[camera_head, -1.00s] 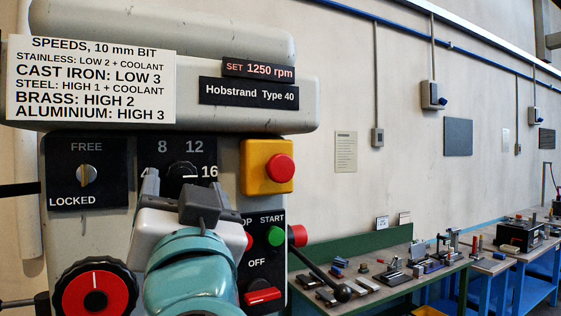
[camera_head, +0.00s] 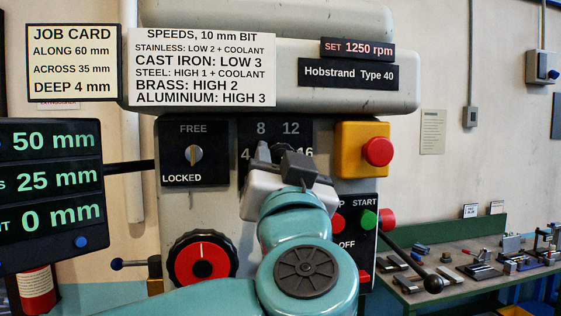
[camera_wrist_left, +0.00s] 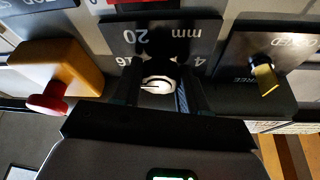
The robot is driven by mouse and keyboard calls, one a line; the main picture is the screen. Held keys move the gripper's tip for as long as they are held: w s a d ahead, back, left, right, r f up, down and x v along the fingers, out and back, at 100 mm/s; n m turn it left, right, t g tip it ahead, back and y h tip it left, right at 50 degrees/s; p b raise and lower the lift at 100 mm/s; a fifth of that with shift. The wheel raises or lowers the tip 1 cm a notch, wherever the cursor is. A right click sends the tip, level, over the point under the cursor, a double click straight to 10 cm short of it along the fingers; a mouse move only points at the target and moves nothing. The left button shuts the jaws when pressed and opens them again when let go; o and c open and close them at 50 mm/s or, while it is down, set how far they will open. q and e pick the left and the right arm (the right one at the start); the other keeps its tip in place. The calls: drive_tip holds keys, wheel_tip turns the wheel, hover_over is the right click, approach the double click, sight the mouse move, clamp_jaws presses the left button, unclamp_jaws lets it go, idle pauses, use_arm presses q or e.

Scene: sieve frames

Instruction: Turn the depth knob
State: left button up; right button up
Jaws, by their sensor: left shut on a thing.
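The depth knob (camera_wrist_left: 158,85) is a small round dial on a black plate marked 8, 12 and 16 (camera_head: 275,130) in the head view. My left gripper (camera_head: 281,155) comes from below and is shut on the knob, hiding most of it there. In the left wrist view, the fingers of my left gripper (camera_wrist_left: 160,90) stand on both sides of the knob's pale face. The plate's lettering, "20" and "mm", shows upside down behind. The knob's exact pointer setting is hard to read. My right gripper is not in view.
A FREE/LOCKED switch (camera_head: 194,153) is left of the knob, and a yellow box with a red button (camera_head: 378,151) is right. A red wheel (camera_head: 204,260) is below. A readout (camera_head: 50,190) ends in 0 mm; a job card (camera_head: 72,62) says deep 4 mm.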

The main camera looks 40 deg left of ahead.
use_arm(q)
drive_tip(key=shift+n, duration=0.5)
drive_tip(key=shift+w+d+r+n+g+y+b, duration=0.1)
drive_tip(key=shift+n+g+y+b, duration=0.6)
drive_tip(key=shift+n, duration=1.55)
drive_tip(key=shift+n+g+y+b, duration=0.2)
drive_tip(key=shift+n+g+y, duration=0.6)
drive_tip(key=shift+n+g, duration=1.05)
drive_tip(key=shift+n+t, duration=0.35)
drive_tip(key=shift+n, duration=0.25)
drive_tip(key=o, duration=1.1)
drive_tip(key=shift+d, duration=0.1)
drive_tip(key=shift+c, duration=0.2)
